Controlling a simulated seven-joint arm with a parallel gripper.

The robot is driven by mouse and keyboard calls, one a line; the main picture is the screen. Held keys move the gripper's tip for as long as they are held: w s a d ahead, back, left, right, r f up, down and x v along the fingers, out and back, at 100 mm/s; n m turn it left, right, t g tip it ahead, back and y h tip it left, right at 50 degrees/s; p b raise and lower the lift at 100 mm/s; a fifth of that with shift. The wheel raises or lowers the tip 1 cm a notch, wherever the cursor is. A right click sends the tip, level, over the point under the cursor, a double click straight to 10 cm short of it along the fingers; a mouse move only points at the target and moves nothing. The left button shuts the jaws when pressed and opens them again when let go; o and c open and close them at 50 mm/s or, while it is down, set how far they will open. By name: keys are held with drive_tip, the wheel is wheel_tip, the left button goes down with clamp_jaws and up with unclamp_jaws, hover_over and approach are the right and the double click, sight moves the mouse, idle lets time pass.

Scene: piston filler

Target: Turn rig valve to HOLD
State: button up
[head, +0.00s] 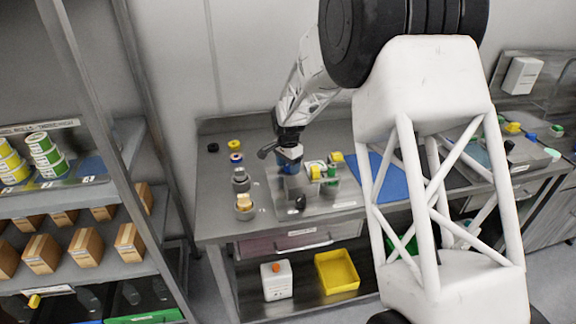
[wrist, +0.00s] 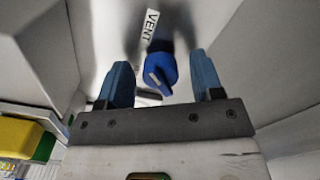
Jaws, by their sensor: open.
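The rig valve shows in the wrist view as a blue knob (wrist: 163,70) with a pale-edged ridge. A white label reading VENT (wrist: 150,24) is beside its upper end, tilted. No HOLD label can be read. My gripper (wrist: 161,76) is open, its two blue fingers on either side of the knob, with a gap to each. In the head view my gripper (head: 289,158) points down at the rig on the bench. The knob cannot be told from the blue fingers there.
The rig's plate (head: 330,206) lies on the grey bench (head: 215,200). Several small jars and caps, including a yellow cap (head: 235,143), stand left of my gripper. A green-and-yellow part (head: 316,172) is close on its right. A blue mat (head: 385,178) lies further right.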

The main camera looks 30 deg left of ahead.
drive_tip(key=c, duration=0.9)
drive_tip(key=shift+n, duration=0.3)
drive_tip(key=n, duration=0.3)
drive_tip(key=shift+n, duration=0.4)
drive_tip(key=n, duration=0.4)
drive_tip(key=shift+n, duration=0.3)
drive_tip(key=n, duration=0.4)
drive_tip(key=shift+n, duration=2.5)
